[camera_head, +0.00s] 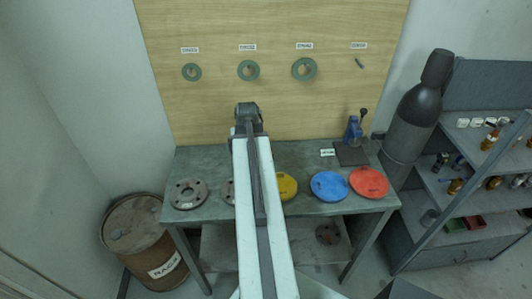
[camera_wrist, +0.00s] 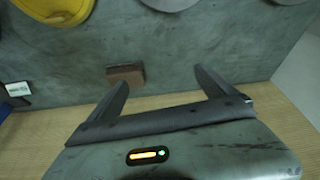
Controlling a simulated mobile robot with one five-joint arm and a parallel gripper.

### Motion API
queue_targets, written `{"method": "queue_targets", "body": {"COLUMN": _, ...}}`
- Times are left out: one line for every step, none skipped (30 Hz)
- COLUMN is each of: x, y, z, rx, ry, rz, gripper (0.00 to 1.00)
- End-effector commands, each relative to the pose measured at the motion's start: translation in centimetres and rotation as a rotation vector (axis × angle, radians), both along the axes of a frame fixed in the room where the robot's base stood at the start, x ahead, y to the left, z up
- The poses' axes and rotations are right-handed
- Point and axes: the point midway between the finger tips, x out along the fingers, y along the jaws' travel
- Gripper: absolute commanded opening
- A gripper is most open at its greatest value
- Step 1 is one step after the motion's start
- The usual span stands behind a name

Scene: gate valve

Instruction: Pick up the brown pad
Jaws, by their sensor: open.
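The brown pad (camera_wrist: 126,74) is a small brown block on the grey bench top in the wrist view. It appears just beyond the tip of my gripper's left finger, left of the middle of the gap. My gripper (camera_wrist: 161,78) is open, with its two fingers spread and nothing between them. The pad seems apart from the fingers, though the height between them is hard to tell. In the head view my gripper (camera_head: 248,115) is over the back of the bench near the wooden board, and the pad does not show; my arm covers part of the bench.
The grey bench (camera_head: 292,155) carries a flange (camera_head: 186,194), a yellow disc (camera_head: 286,187), a blue disc (camera_head: 329,186) and a red disc (camera_head: 369,182) along its front. A blue tool (camera_head: 353,130) stands back right. The wooden board (camera_head: 275,28) rises behind. The bench around the pad is bare.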

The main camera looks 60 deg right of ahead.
Motion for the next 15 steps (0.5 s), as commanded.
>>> {"method": "queue_targets", "body": {"x": -2.1, "y": -2.3, "z": 0.3, "rx": -0.013, "ry": -0.011, "rz": -0.045, "gripper": 0.95}}
{"method": "queue_targets", "body": {"x": -3.0, "y": -3.2, "z": 0.3, "rx": -0.019, "ry": -0.014, "rz": -0.065, "gripper": 0.95}}
{"method": "queue_targets", "body": {"x": -4.0, "y": -4.2, "z": 0.4, "rx": -0.026, "ry": -0.019, "rz": -0.084, "gripper": 0.95}}
{"method": "queue_targets", "body": {"x": -4.5, "y": -4.7, "z": 0.5, "rx": -0.031, "ry": -0.022, "rz": -0.094, "gripper": 0.95}}
{"method": "queue_targets", "body": {"x": -4.9, "y": -5.1, "z": 0.5, "rx": -0.034, "ry": -0.025, "rz": -0.103, "gripper": 0.95}}
{"method": "queue_targets", "body": {"x": -5.3, "y": -5.4, "z": 0.6, "rx": -0.036, "ry": -0.026, "rz": -0.109, "gripper": 0.95}}
{"method": "queue_targets", "body": {"x": -5.4, "y": -5.6, "z": 0.6, "rx": -0.037, "ry": -0.027, "rz": -0.112, "gripper": 0.95}}
{"method": "queue_targets", "body": {"x": -5.4, "y": -5.6, "z": 0.6, "rx": -0.037, "ry": -0.027, "rz": -0.113, "gripper": 0.95}}
{"method": "queue_targets", "body": {"x": -5.4, "y": -5.6, "z": 0.5, "rx": -0.037, "ry": -0.027, "rz": -0.113, "gripper": 0.95}}
{"method": "queue_targets", "body": {"x": -5.4, "y": -5.6, "z": 0.3, "rx": -0.037, "ry": -0.027, "rz": -0.112, "gripper": 0.95}}
{"method": "queue_targets", "body": {"x": -5.3, "y": -5.7, "z": 0.0, "rx": -0.037, "ry": -0.027, "rz": -0.112, "gripper": 0.95}}
{"method": "queue_targets", "body": {"x": -5.2, "y": -5.8, "z": -0.5, "rx": -0.037, "ry": -0.027, "rz": -0.112, "gripper": 0.95}}
{"method": "queue_targets", "body": {"x": -5.1, "y": -6.0, "z": -0.9, "rx": -0.037, "ry": -0.026, "rz": -0.112, "gripper": 0.95}}
{"method": "queue_targets", "body": {"x": -5.0, "y": -6.1, "z": -1.4, "rx": -0.037, "ry": -0.026, "rz": -0.112, "gripper": 0.95}}
{"method": "queue_targets", "body": {"x": -4.9, "y": -6.3, "z": -1.9, "rx": -0.037, "ry": -0.026, "rz": -0.112, "gripper": 0.95}}
